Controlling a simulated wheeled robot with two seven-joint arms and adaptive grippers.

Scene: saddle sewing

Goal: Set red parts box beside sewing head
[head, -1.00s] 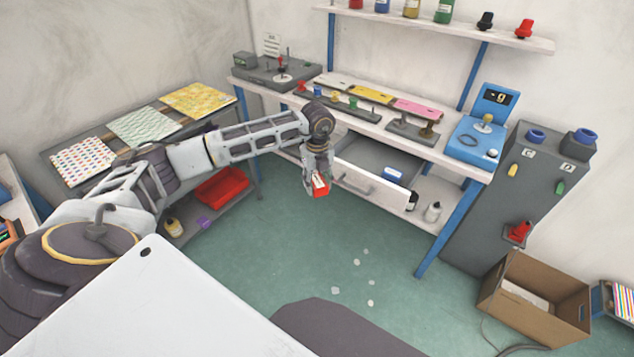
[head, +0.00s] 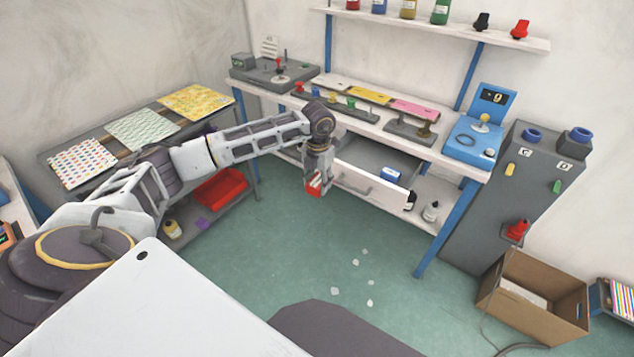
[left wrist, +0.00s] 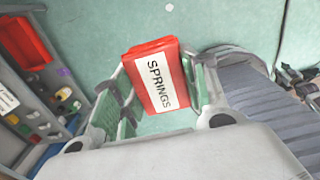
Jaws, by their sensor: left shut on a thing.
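The red parts box (head: 315,186) is in my left gripper (head: 316,180), in front of the bench's left part, off to the left of the open drawer and below the bench top. In the left wrist view the box (left wrist: 155,75) shows a white label reading SPRINGS. It sits between the two fingers, which are shut on it. A grey machine (head: 262,72) with a round plate and upright posts stands at the bench's left end; I cannot tell for sure that it is the sewing head. My right gripper is out of view.
An open drawer (head: 378,156) holding a blue box (head: 391,175) juts out under the bench top. Strips with coloured knobs (head: 340,103) fill the bench's middle. A blue device (head: 474,138) stands at its right end. A red tray (head: 222,187) lies on the side table's lower shelf.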

